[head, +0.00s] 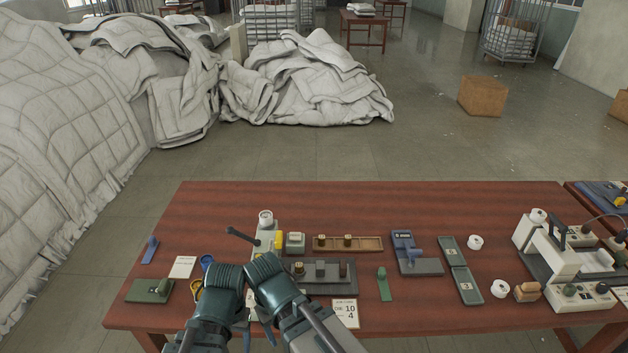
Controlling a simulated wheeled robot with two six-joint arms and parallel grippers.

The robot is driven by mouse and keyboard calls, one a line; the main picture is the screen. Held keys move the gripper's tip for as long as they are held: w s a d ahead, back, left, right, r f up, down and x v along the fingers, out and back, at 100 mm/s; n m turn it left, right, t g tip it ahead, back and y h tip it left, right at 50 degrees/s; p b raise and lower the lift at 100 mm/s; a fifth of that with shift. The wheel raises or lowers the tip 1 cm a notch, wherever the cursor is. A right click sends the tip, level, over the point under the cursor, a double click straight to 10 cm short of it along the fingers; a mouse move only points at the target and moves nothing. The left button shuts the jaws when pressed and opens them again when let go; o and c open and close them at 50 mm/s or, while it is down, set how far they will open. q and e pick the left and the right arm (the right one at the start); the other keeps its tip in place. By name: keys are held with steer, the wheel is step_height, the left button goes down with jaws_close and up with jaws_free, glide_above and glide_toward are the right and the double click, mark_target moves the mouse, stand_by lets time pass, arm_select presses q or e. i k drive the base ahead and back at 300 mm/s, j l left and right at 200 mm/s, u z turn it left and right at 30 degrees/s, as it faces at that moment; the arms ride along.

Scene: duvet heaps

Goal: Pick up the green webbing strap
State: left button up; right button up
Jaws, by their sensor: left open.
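A flat, narrow green strip (384,285), which looks like the green webbing strap, lies on the brown table (400,215) right of centre, just right of a dark tray with round pegs (320,272). My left gripper (228,277) is open over the table's front left part, well left of the strip and apart from it. My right gripper (264,267) is close beside it, also left of the strip; its jaws cannot be made out. Both grippers hide a little of the table below them.
A blue-grey fixture (415,260) and a long green case (460,270) stand right of the strip. A white sewing machine (560,255) is at the right end, with white spools (500,288) near it. A printed card (345,313) lies at the front. The table's back strip is clear.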

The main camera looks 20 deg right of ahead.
mark_target(381, 276)
steer(key=z, duration=2.2)
steer(key=k+z, duration=0.1)
steer(key=k, duration=0.4)
steer(key=j, duration=0.05)
